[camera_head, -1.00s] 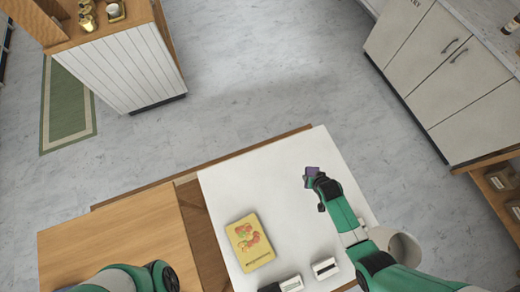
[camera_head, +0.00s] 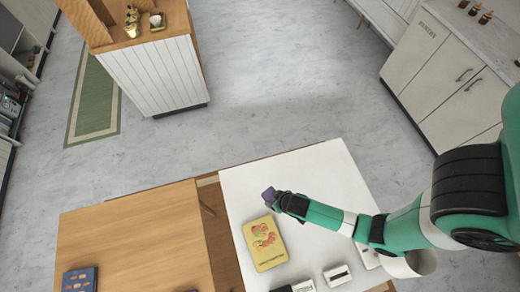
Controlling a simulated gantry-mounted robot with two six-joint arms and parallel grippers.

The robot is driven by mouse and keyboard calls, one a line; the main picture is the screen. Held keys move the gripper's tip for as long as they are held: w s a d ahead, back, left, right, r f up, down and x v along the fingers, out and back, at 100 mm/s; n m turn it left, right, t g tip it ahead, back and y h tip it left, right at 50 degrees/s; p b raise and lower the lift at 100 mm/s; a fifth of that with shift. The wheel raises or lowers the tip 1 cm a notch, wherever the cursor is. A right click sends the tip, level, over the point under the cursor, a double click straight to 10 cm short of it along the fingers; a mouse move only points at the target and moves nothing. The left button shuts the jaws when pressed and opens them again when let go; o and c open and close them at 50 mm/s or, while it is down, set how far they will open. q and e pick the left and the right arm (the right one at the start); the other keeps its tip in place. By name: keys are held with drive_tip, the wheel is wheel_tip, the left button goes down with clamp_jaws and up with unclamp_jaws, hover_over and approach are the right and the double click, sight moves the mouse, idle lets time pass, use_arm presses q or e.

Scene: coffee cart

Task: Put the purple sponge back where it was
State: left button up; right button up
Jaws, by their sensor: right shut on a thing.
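The purple sponge (camera_head: 269,194) is small and block-shaped. It is held at the tip of my right gripper (camera_head: 277,199), which is shut on it. My right arm comes in from the right, and the gripper is over the white tabletop (camera_head: 325,182), near its left side. The gap between sponge and tabletop cannot be judged from this view. The gripper's fingers are mostly hidden by its own dark body. My left gripper is not in view.
A yellow illustrated box or book (camera_head: 265,243) lies on the white top just below the gripper. White-and-black items (camera_head: 337,275) sit near the front edge. A wooden tabletop (camera_head: 130,235) adjoins on the left, with a dark blue item (camera_head: 79,280).

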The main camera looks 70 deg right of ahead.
drive_tip(key=w+d+f+b, duration=0.2)
drive_tip(key=d+f+b, duration=0.1)
drive_tip(key=w+d+f+b, duration=0.2)
drive_tip(key=d+f+b, duration=0.1)
drive_tip(key=d, duration=0.1)
drive_tip(key=w+d+f+b, duration=0.3)
drive_tip(key=b, duration=0.1)
drive_tip(key=shift+w+d+f, duration=0.1)
drive_tip(key=shift+d+f, duration=0.05)
drive_tip(key=shift+d, duration=0.2)
drive_tip(key=shift+w+d, duration=0.15)
drive_tip(key=b+x, duration=0.3)
drive_tip(key=shift+s+f, duration=0.25)
drive_tip(key=shift+f, duration=0.4)
drive_tip(key=shift+s+r, duration=0.1)
drive_tip(key=shift+r, duration=0.05)
drive_tip(key=shift+f, duration=0.2)
drive_tip(key=o, duration=1.3)
